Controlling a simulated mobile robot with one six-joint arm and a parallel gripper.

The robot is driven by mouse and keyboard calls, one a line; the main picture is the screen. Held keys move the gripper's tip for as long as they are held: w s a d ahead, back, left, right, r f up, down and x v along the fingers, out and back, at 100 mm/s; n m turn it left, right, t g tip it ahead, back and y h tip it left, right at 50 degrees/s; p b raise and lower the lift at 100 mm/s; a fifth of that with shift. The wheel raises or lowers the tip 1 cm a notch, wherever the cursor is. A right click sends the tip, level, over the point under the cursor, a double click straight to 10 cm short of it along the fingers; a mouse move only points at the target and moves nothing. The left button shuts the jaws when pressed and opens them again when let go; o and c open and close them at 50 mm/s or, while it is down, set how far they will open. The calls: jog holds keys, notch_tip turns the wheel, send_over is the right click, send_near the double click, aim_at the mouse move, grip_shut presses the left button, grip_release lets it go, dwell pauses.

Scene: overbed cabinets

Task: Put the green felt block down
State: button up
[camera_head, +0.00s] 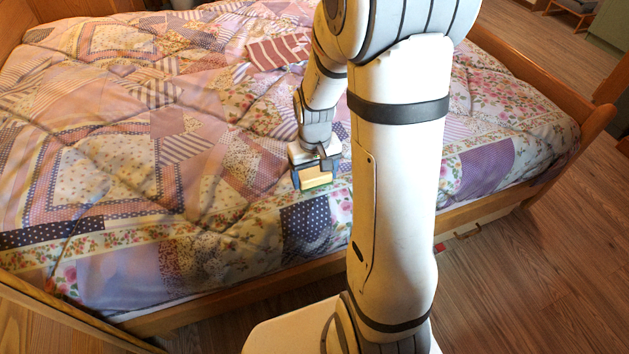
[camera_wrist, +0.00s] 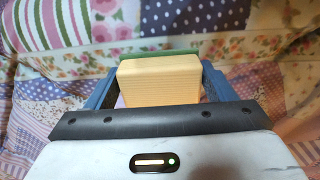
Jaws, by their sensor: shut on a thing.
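The green felt block (camera_head: 316,178) has a pale yellow, wood-like body with a green layer on its lower side in the head view. My gripper (camera_head: 315,175) points down over the near part of the quilt and is shut on the block. In the wrist view the block (camera_wrist: 160,83) sits between the two blue fingers of my gripper (camera_wrist: 158,84), with a strip of green showing along its far edge. The block is at or just above the quilt; I cannot tell whether it touches. Its underside is hidden.
The bed with its patchwork quilt (camera_head: 130,150) fills most of the head view. The quilt is soft and uneven, and bare around the block. A wooden bed frame (camera_head: 230,298) runs along the near side. Wooden floor (camera_head: 530,270) lies at the right.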

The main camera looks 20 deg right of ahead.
aim_at(315, 173)
jog(key=shift+f, duration=0.65)
jog(key=shift+f, duration=0.15)
jog(key=o, duration=0.9)
notch_tip(315, 173, up, 12)
jog(key=p, duration=0.5)
jog(key=shift+t, duration=0.6)
jog(key=s+a+r, duration=0.1)
jog(key=s+r, duration=0.1)
jog(key=s, duration=0.2)
jog(key=s+a+r, duration=0.1)
jog(key=s+r, duration=0.1)
jog(key=s, duration=0.2)
jog(key=s+a+r, duration=0.2)
jog(key=s+r, duration=0.1)
jog(key=s, duration=0.2)
jog(key=shift+r, duration=0.1)
